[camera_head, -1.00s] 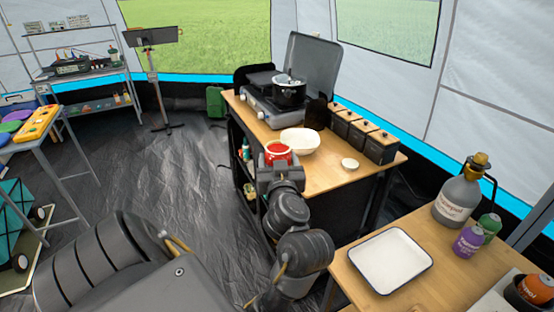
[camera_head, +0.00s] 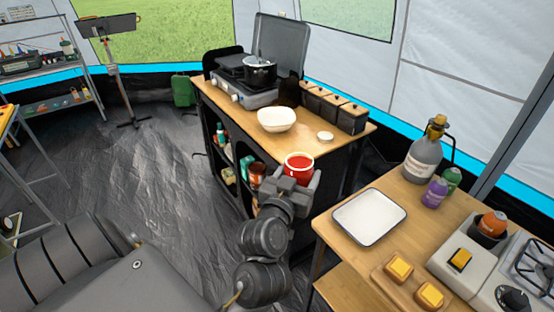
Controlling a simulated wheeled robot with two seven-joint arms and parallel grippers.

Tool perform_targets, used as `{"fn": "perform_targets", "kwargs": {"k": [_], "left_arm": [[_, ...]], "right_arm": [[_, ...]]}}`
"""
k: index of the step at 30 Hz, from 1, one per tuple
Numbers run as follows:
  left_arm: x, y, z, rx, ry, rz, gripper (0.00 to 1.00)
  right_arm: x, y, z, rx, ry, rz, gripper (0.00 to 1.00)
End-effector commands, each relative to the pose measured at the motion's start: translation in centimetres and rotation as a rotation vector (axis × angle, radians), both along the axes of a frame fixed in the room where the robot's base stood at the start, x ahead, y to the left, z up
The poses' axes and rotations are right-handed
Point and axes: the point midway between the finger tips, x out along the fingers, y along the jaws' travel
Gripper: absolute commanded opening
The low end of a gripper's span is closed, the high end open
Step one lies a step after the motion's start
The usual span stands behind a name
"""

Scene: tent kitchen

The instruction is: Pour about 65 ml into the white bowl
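The white bowl (camera_head: 276,126) stands upright on the near edge of the wooden counter (camera_head: 322,155), in front of the stove. My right gripper (camera_head: 293,181) is shut on a red cup (camera_head: 299,170) with a pale rim. It holds the cup roughly upright, nearer to me than the bowl and to its right, apart from it. The cup's inside looks red; I cannot tell its liquid level. No stream of liquid shows. My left gripper is not in view; only arm parts show at lower left.
A camping stove with a black pot (camera_head: 259,72) stands behind the bowl. A small white dish (camera_head: 325,136) and dark canisters (camera_head: 334,107) are to its right. The near right table bears a white tray (camera_head: 370,216), a grey bottle (camera_head: 424,158) and yellow-topped blocks (camera_head: 400,268).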

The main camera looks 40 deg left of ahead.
Motion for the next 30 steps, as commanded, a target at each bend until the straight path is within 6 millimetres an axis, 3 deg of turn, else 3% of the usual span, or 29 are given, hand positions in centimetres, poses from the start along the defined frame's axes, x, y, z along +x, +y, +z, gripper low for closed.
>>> {"fn": "perform_targets", "kwargs": {"k": [6, 12, 30], "left_arm": [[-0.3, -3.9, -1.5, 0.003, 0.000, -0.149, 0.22], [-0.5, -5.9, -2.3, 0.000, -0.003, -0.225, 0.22], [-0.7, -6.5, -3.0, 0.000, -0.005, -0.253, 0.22]], "right_arm": [[0.0, 0.0, 0.0, 0.000, 0.000, 0.000, 0.36], [0.0, 0.0, 0.0, 0.000, 0.000, 0.000, 0.36], [0.0, 0.3, 0.0, 0.003, 0.001, -0.002, 0.36]]}}
